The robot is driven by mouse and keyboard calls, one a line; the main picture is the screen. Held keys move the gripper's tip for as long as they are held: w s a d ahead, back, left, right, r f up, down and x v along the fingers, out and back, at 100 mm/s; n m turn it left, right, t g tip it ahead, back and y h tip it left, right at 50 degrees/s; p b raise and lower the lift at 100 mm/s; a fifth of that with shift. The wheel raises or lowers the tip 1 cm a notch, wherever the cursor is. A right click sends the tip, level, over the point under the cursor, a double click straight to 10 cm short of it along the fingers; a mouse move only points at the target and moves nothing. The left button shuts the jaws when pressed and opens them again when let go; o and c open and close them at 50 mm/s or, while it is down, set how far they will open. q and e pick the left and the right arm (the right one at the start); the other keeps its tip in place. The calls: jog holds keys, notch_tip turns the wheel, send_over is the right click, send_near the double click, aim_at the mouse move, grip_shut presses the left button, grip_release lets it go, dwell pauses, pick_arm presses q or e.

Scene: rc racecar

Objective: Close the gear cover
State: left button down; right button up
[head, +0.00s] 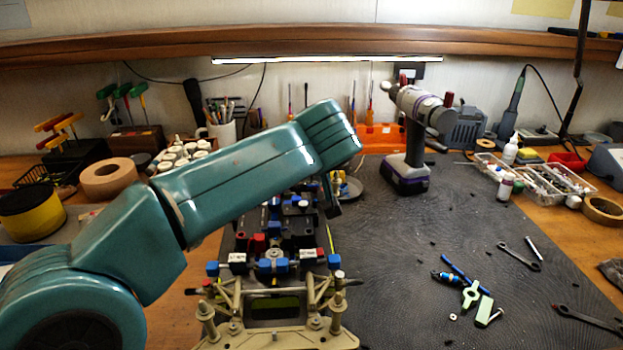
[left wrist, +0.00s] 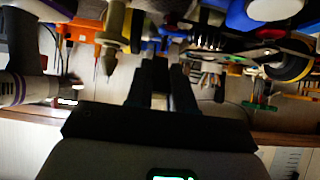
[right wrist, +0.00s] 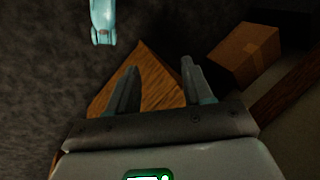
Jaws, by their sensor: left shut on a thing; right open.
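The RC car chassis (head: 274,238) lies on the dark mat, with its tan front end towards me and blue, red and black parts along its middle. My left arm reaches over it from the left. My left gripper (head: 332,196) points down at the car's far right part, and its fingers are close together in the left wrist view (left wrist: 162,76). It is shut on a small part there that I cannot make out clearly. I cannot pick out the gear cover; my arm hides part of the car. My right gripper (right wrist: 157,66) is open and empty in the right wrist view, away from the car.
A cordless drill (head: 408,140) stands behind the car to the right. Wrenches (head: 520,256) and small green parts (head: 471,295) lie on the mat (head: 410,240) at right. Trays of small parts (head: 540,182) line the right side.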

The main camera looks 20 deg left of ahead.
pick_arm(q)
jog(key=shift+f+b, duration=0.15)
jog(key=shift+b, duration=0.45)
pick_arm(e)
jog(key=shift+f, duration=1)
pick_arm(q)
jog(key=c, duration=1)
grip_release()
jog(key=shift+s, duration=0.1)
